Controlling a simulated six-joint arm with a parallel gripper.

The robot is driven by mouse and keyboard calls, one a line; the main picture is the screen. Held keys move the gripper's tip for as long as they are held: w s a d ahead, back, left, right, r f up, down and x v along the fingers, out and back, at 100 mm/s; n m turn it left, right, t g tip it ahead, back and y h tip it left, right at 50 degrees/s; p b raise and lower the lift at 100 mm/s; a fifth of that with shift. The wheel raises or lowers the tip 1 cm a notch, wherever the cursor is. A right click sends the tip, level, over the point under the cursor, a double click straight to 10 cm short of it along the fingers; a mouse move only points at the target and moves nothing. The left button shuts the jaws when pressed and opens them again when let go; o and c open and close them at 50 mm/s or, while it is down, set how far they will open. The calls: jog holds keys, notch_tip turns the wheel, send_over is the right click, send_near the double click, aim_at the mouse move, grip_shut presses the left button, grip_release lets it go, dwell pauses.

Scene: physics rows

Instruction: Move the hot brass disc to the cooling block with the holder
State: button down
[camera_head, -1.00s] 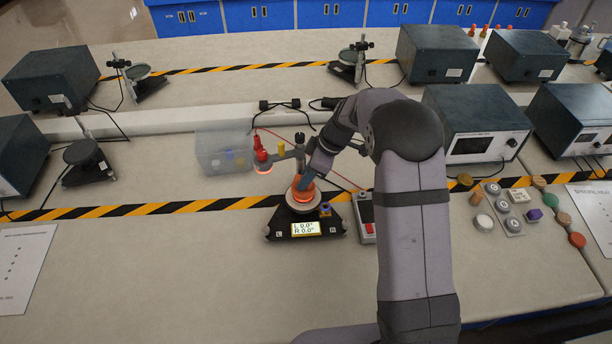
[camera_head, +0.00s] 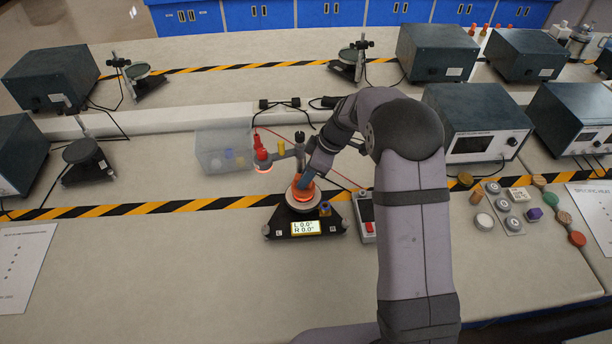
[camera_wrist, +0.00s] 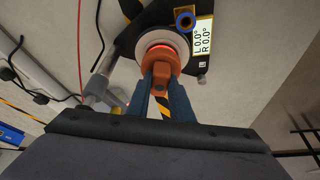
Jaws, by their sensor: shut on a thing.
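My gripper (camera_wrist: 160,90) points down at the black stand and is shut on the stem of an orange holder (camera_wrist: 161,62). In the head view the same holder (camera_head: 301,195) is at the round grey plate (camera_head: 304,208) of the stand. The plate also shows in the wrist view (camera_wrist: 165,40); I cannot tell whether the holder touches it. The hot brass disc cannot be made out, and anything under the holder is hidden. I cannot tell which part is the cooling block.
The stand's display (camera_head: 306,229) reads L 0.0° and R 0.0°. A switch box (camera_head: 367,226) stands close on its right. A clear bin (camera_head: 210,158) is behind on the left. Several loose discs and weights (camera_head: 512,221) lie at the right.

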jog(key=shift+f+b, duration=1)
jog(key=shift+b, duration=0.2)
dwell(1.1)
jog(key=shift+s+f+b, duration=0.25)
jog(key=shift+f+b, duration=0.05)
jog(key=shift+b, duration=0.35)
dwell(3.2)
jog(key=shift+w+r, duration=0.1)
jog(key=shift+r, duration=0.15)
jog(key=shift+r, duration=0.55)
jog(key=shift+w, duration=0.1)
jog(key=shift+r, duration=0.1)
jog(key=shift+r+p, duration=0.3)
jog(key=shift+r, duration=0.15)
